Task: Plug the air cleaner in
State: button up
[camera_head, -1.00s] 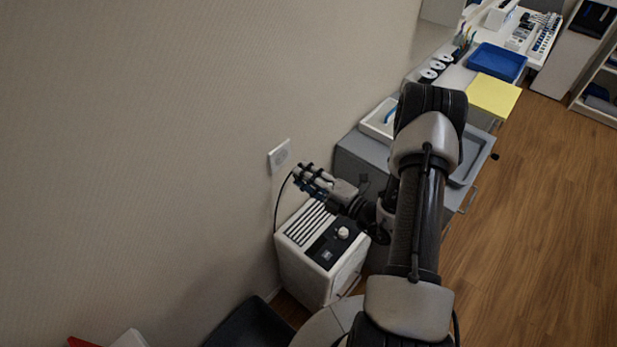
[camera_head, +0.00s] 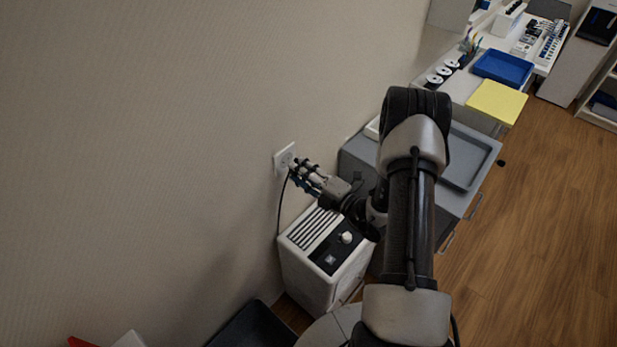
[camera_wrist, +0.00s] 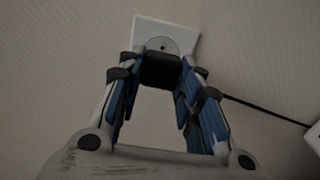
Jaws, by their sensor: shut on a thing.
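The air cleaner (camera_head: 322,268) is a white box with a slatted top and a dark panel with a white knob; it stands on the floor against the wall. A white wall socket (camera_head: 285,158) is above it, and it also shows in the wrist view (camera_wrist: 186,40). My gripper (camera_head: 301,172) is shut on the black plug (camera_wrist: 160,70), right in front of the socket. The plug covers the lower part of the round socket face; I cannot tell whether it touches or is inserted. The black cord (camera_head: 279,207) runs from the plug down to the air cleaner.
A grey cabinet (camera_head: 357,150) with a grey tray (camera_head: 467,160) on top stands right of the air cleaner. A yellow item (camera_head: 496,101) and a blue tray (camera_head: 502,66) are farther back. A dark object (camera_head: 250,328) is at the lower left. Wooden floor is open at right.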

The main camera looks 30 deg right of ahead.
jog(key=shift+x, duration=0.85)
jog(key=shift+w+a, duration=0.1)
jog(key=shift+w, duration=0.4)
dwell(2.0)
jog(key=o, duration=1.1)
jog(key=shift+c, duration=0.2)
jog(key=shift+s, duration=0.1)
jog(key=v, duration=1.2)
